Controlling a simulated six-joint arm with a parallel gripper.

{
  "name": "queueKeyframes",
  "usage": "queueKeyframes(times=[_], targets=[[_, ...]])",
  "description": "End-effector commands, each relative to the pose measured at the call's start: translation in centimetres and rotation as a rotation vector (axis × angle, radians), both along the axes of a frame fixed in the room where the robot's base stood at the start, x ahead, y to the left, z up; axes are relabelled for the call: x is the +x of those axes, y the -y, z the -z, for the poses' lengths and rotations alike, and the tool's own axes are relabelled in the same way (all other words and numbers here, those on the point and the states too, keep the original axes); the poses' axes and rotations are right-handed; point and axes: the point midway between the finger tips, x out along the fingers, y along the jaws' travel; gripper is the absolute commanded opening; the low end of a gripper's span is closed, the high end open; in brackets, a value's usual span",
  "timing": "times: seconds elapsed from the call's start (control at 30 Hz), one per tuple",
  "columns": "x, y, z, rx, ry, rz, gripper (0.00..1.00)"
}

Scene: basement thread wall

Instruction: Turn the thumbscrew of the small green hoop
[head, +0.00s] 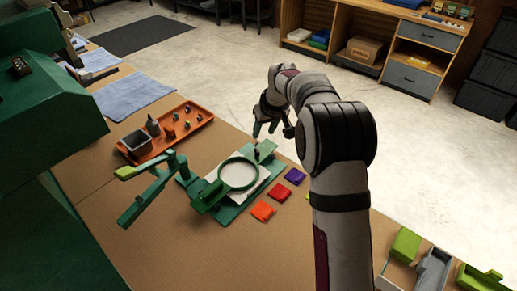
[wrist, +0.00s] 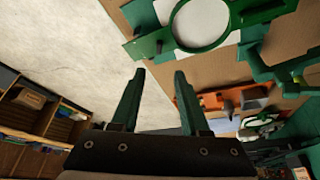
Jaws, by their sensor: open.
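The small green hoop (head: 238,191) is a ring held over white material on a green stand on the table. It also shows at the top of the wrist view (wrist: 200,50). A small dark part (head: 257,154) stands beside the ring's far right side; I cannot tell whether it is the thumbscrew. My gripper (head: 267,132) is open with nothing between its fingers. It is above and beyond the hoop, past the table's far right edge, apart from it. Both green fingers show in the wrist view (wrist: 160,74).
An orange tray (head: 200,122) with a grey bin and small items lies left of the hoop. A green jointed arm (head: 150,195) stands to its left. Red, orange and purple squares (head: 295,176) lie to its right. Green and grey boxes (head: 405,245) sit at lower right.

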Motion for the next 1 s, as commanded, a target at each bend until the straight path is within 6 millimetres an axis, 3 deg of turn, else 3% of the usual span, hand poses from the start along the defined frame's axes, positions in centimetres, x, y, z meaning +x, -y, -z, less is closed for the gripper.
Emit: queueKeyframes(times=[0.2,0.4,0.6,0.87,1.0], targets=[[2.3,-0.7,6.3,-0.003,-0.003,-0.002,0.45],[4.1,-1.2,10.7,-0.005,-0.001,-0.005,0.45],[4.9,-1.4,12.4,-0.005,0.002,-0.005,0.45],[4.9,-1.4,12.5,-0.006,0.003,-0.006,0.45],[4.9,-1.4,12.5,-0.006,0.003,-0.006,0.23]])
